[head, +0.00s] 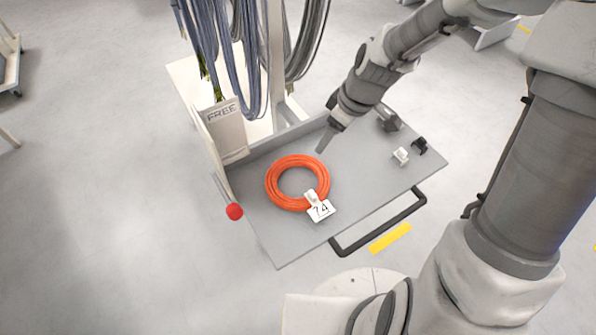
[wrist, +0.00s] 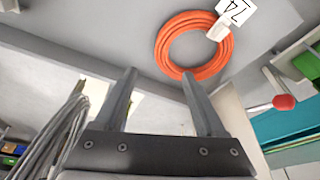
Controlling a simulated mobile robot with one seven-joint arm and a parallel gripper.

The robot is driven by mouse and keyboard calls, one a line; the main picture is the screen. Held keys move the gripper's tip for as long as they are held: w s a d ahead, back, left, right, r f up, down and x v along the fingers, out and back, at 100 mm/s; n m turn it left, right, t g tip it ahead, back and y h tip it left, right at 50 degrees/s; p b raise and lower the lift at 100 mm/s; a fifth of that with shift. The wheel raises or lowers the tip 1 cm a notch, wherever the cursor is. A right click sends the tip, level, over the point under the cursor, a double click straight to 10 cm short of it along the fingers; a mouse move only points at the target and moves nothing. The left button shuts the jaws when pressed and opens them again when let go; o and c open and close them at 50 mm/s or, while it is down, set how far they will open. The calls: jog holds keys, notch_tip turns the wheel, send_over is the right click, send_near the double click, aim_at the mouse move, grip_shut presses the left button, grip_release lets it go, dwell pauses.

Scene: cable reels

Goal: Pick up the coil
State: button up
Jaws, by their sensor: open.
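An orange coil (head: 272,182) lies flat on the grey cart top (head: 365,165), with a white tag marked 74 (head: 321,210) at its near right edge. My gripper (head: 322,149) is above the cart top, just beyond the coil and to its right, apart from it. In the wrist view the coil (wrist: 163,45) is at the top, ahead of the fingers. My gripper (wrist: 157,75) is open there, with nothing between its two fingers. One fingertip overlaps the coil's lower edge in that picture; I see no grip on it.
Grey-blue cables (head: 250,55) hang at the cart's back left, near a panel marked FREE (head: 224,120). A red ball-ended lever (head: 234,211) sticks out at the left edge. Small white (head: 401,155) and black (head: 420,145) pieces stand at the right. A black handle (head: 378,226) runs along the front.

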send_over(313, 162)
jog(key=d, duration=0.2)
jog(key=f, duration=0.4)
jog(key=f+b, duration=0.1)
jog(key=f, duration=0.1)
jog(key=shift+s+a+f, duration=0.1)
jog(key=shift+s+f, duration=0.05)
jog(key=shift+s, duration=0.15)
jog(key=shift+b+x, duration=0.3)
jog(key=shift+x, duration=2.4)
jog(key=shift+s+a, duration=0.1)
grip_shut()
